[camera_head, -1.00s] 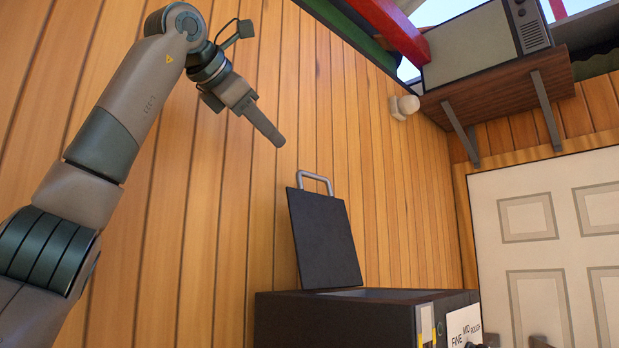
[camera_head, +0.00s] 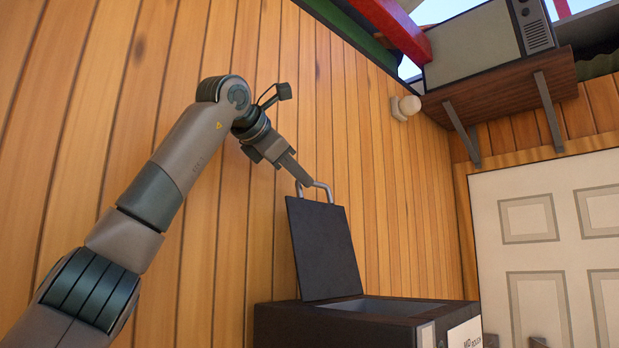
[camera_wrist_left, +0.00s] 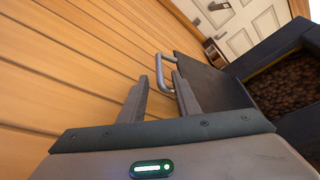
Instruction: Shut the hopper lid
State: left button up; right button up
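The hopper (camera_head: 285,325) is a dark box against the wooden wall. Its lid (camera_head: 322,250) is a flat dark panel standing up, tilted, at the hopper's back edge, so the hopper is open. A grey bar handle (camera_head: 329,190) is on the lid's top edge. My left gripper (camera_head: 305,181) is at the handle. In the left wrist view its two fingers (camera_wrist_left: 168,70) are apart, with the handle (camera_wrist_left: 162,76) at the fingertips between them. Contact is unclear. The lid (camera_wrist_left: 215,85) is beyond the fingers. My right gripper is not clearly seen.
In the wrist view, dark brown beans (camera_wrist_left: 290,82) lie inside the open hopper. A wall shelf (camera_head: 505,95) with a television (camera_head: 472,48) is at upper right. A white door (camera_head: 530,260) stands at right. A small white fixture (camera_head: 404,107) is on the wall.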

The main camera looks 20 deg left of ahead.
pick_arm(q)
jog(key=p+x, duration=0.1)
jog(key=x, duration=0.3)
jog(key=shift+d+r, duration=0.1)
jog(key=shift+r, duration=0.05)
jog(key=shift+p+x, duration=0.45)
jog(key=shift+x, duration=0.4)
grip_shut()
